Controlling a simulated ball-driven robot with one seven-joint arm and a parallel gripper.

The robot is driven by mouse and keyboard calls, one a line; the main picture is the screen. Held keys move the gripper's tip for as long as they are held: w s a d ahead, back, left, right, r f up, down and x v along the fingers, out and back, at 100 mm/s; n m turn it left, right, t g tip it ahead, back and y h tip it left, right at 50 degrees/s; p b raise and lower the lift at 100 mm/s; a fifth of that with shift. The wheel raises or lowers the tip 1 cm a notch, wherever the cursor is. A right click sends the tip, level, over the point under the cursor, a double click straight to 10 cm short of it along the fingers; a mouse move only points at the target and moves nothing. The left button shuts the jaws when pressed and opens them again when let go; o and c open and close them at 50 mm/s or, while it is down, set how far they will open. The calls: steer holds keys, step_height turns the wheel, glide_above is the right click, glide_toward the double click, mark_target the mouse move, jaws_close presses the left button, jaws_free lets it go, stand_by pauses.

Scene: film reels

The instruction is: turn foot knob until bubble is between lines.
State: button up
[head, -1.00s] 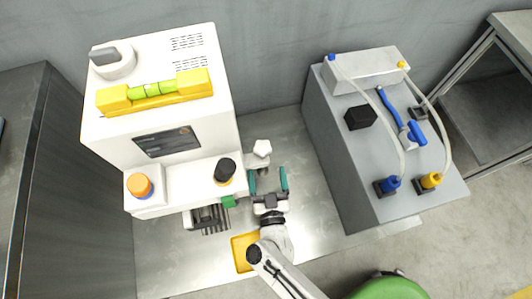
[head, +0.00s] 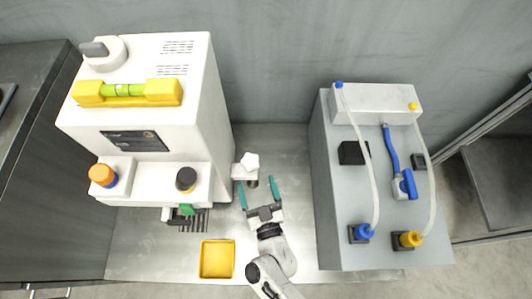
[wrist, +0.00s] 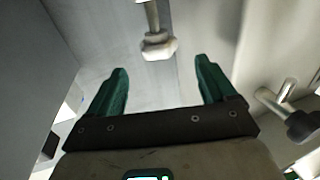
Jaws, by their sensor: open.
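The white lobed foot knob (head: 249,161) sits on a bracket at the lower right side of the white machine (head: 140,52) in the head view. The yellow spirit level (head: 90,99) lies on top of the machine, with a green vial (head: 122,90); its bubble is too small to place against the lines. My gripper (head: 257,187) is open and empty, its green fingers pointing toward the knob bracket from the front. In the wrist view, a pale stem with a faceted end (wrist: 157,45) shows beyond and between the fingertips (wrist: 160,65), apart from them.
A yellow tray (head: 203,262) lies on the metal table left of my arm. The grey unit with tubes and blue and yellow fittings (head: 330,235) stands to the right. The machine's side is close on the left; table between is clear.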

mark_target(250, 155)
steer(key=b+x, duration=0.1)
steer(key=x, duration=0.9)
steer(key=shift+w, duration=0.2)
steer(key=c, duration=1)
steer(key=shift+o, duration=0.2)
steer(key=shift+a+r+m+h+p, duration=0.1)
steer(key=shift+r+m+h+p, duration=0.1)
steer(key=shift+m+h+p, duration=0.35)
steer(key=m+h, duration=0.1)
steer(key=h, duration=0.2)
steer(key=shift+w+f+m, duration=0.1)
steer(key=shift+f+m, duration=0.05)
steer(key=shift+m, duration=0.2)
steer(key=shift+d+h+b, duration=0.25)
steer(key=shift+d+b, duration=0.05)
